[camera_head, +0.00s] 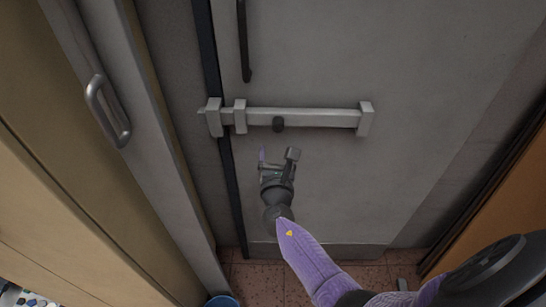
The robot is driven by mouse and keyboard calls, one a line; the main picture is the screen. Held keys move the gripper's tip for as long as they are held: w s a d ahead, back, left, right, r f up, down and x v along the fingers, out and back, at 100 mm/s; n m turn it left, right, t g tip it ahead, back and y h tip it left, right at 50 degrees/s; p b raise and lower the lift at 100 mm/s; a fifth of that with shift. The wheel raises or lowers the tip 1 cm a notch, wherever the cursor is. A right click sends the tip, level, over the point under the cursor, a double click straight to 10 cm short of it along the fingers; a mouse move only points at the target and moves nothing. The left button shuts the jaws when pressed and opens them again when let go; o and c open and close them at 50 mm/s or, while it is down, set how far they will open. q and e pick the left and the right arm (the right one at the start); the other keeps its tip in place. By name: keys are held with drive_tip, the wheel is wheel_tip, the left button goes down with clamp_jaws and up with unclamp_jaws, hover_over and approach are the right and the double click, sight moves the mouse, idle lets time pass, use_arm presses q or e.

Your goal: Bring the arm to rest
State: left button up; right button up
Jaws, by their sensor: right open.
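My right arm comes in from the lower right, with purple links. Its gripper (278,160) is open, with nothing seen between its fingers. It is in front of the grey door (350,190), just below a metal sliding bolt (310,117) in the picture. The bolt lies across the door, and its left end sits in a bracket beyond the dark gap at the door's edge. A small dark knob (278,125) sticks out of the bolt, a little above the gripper and apart from it. My left gripper is not in view.
A dark vertical handle (244,45) is on the door above the bolt. At left stands a grey panel with a metal handle (108,110). A blue-rimmed round thing (222,301) is on the reddish tiled floor (265,280). An orange-brown surface (500,220) is at right.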

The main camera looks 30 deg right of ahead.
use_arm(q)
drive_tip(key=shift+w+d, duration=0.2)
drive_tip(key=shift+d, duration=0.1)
